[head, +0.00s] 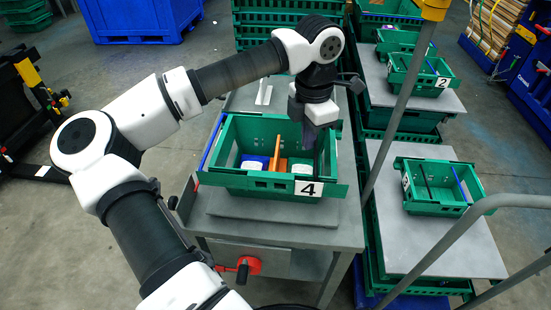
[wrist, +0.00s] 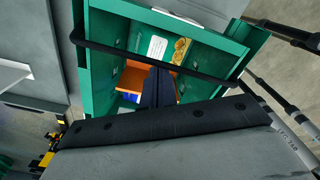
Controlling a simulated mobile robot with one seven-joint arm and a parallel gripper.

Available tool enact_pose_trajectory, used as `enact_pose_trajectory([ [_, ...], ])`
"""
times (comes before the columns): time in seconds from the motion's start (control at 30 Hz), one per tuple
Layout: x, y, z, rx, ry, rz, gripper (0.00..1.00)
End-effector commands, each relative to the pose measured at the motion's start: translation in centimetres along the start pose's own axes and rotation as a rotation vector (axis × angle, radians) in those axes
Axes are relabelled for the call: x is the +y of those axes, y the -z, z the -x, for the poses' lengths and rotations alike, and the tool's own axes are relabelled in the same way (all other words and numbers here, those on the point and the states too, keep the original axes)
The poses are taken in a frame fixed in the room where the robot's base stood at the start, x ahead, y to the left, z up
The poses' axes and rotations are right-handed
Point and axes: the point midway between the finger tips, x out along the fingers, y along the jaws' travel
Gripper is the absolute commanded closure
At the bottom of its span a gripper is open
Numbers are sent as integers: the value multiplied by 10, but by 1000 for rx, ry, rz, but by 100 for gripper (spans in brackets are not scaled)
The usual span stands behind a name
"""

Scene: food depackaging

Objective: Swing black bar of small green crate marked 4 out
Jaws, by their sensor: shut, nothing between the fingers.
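The small green crate marked 4 (head: 262,182) stands on a grey table, with its label (head: 308,189) on the near side; its green wall also fills the wrist view (wrist: 100,62). Its black bar (wrist: 112,50) runs slantwise across the crate opening in the wrist view. In the head view the bar is largely hidden by my gripper (head: 309,138), which points down at the crate's right end. My gripper (wrist: 158,72) is shut and empty, its dark fingertips close to the bar's middle. I cannot tell whether they touch it. A blue bar (head: 212,142) lies at the crate's left end.
The crate holds an orange divider (head: 276,152), a blue item (head: 253,160) and white packs (head: 302,169). A grey pole (head: 400,100) rises right of the table. Other green crates (head: 440,190) stand on carts at the right.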

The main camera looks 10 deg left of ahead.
Motion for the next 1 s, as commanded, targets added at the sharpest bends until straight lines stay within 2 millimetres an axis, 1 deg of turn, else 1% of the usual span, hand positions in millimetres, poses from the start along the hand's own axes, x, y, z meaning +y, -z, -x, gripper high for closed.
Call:
enact_pose_trajectory([
  [0.5,-6,-10,4,0,-1,0,100],
  [1.0,-8,-13,4,0,-1,0,100],
])
